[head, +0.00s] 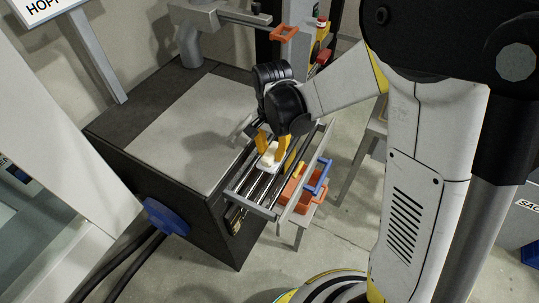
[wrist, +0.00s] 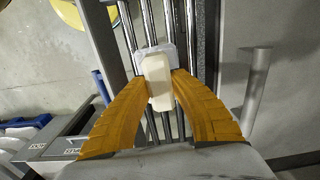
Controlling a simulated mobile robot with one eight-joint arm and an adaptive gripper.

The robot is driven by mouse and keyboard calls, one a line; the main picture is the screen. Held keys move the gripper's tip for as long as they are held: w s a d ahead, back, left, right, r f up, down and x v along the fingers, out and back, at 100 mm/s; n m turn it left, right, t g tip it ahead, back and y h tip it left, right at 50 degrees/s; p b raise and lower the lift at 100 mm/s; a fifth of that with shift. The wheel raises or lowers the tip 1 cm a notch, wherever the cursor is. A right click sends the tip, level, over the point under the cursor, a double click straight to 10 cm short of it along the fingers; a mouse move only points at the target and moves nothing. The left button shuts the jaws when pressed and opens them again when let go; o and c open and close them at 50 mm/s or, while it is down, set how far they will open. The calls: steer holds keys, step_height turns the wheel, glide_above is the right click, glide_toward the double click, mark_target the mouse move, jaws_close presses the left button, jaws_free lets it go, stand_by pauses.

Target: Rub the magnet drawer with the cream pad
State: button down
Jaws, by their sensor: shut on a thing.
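My gripper (head: 270,147) has yellow fingers and is shut on the cream pad (head: 268,160). The pad is a small pale block and also shows between the fingertips in the wrist view (wrist: 157,82). A whitish, clearer edge shows around the pad's far end in the wrist view. The magnet drawer (head: 262,196) is a rack of parallel metal bars in a grey frame, pulled out from the dark cabinet. Its bars (wrist: 148,38) run under the pad in the wrist view. The pad is at or just over the bars; I cannot tell if it touches them.
The dark cabinet with its pale top (head: 175,135) stands left of the drawer. A blue handle (head: 319,177) and orange parts (head: 296,190) lie right of the drawer. A blue round fitting (head: 166,216) with cables is on the cabinet's front. A grey post (wrist: 257,88) rises right of the fingers.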

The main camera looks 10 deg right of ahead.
steer(key=shift+r+p, duration=0.6)
steer(key=shift+r, duration=0.55)
